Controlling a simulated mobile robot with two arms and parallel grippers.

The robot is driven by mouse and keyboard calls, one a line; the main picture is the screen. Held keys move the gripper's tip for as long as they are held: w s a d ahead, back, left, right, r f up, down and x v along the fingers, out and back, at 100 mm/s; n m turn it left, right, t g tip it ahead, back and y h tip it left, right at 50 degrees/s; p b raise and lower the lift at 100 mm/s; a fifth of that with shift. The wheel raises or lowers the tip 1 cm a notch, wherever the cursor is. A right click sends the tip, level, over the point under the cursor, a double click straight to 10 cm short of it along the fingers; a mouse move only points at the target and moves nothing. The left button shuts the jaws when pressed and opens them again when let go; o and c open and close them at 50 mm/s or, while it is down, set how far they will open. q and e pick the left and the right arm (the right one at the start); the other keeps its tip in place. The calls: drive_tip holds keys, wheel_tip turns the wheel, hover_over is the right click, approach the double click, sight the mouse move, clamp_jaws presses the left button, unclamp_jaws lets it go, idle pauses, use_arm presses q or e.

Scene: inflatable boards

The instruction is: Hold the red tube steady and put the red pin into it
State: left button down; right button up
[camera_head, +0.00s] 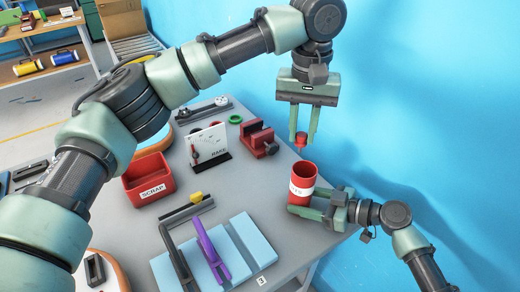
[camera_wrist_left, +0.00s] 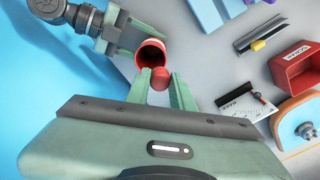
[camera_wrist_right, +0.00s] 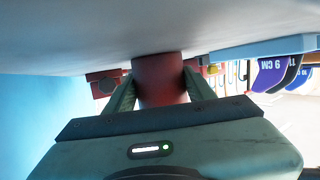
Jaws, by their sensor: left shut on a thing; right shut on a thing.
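The red tube (camera_head: 302,183) stands upright near the table's right edge, with a white label and an open top. My right gripper (camera_head: 305,204) is shut on the tube low on its side; the tube fills the space between its fingers in the right wrist view (camera_wrist_right: 159,82). My left gripper (camera_head: 303,136) is above the tube, pointing down, shut on the red pin (camera_head: 300,139). The pin's round red head shows between the fingertips in the left wrist view (camera_wrist_left: 160,78), beside the tube's open mouth (camera_wrist_left: 151,54). The pin appears above the tube's opening, apart from it.
A red SCRAP bin (camera_head: 148,180), a red vise (camera_head: 258,138) and a white sign (camera_head: 208,145) stand on the grey table. A purple clamp-like tool (camera_head: 212,254) lies on light blue boards (camera_head: 251,236) at the front. A blue wall (camera_head: 430,90) is close on the right.

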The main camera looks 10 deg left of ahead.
use_arm(q)
wheel_tip(320, 180, down, 6)
drive_tip(key=d, duration=0.1)
drive_tip(key=shift+d+f, duration=0.25)
drive_tip(key=shift+d, duration=0.1)
idle(0.5)
drive_tip(key=shift+w, duration=0.1)
drive_tip(key=c, duration=1.1)
unclamp_jaws()
drive_tip(key=shift+c, duration=0.2)
wheel_tip(320, 180, up, 12)
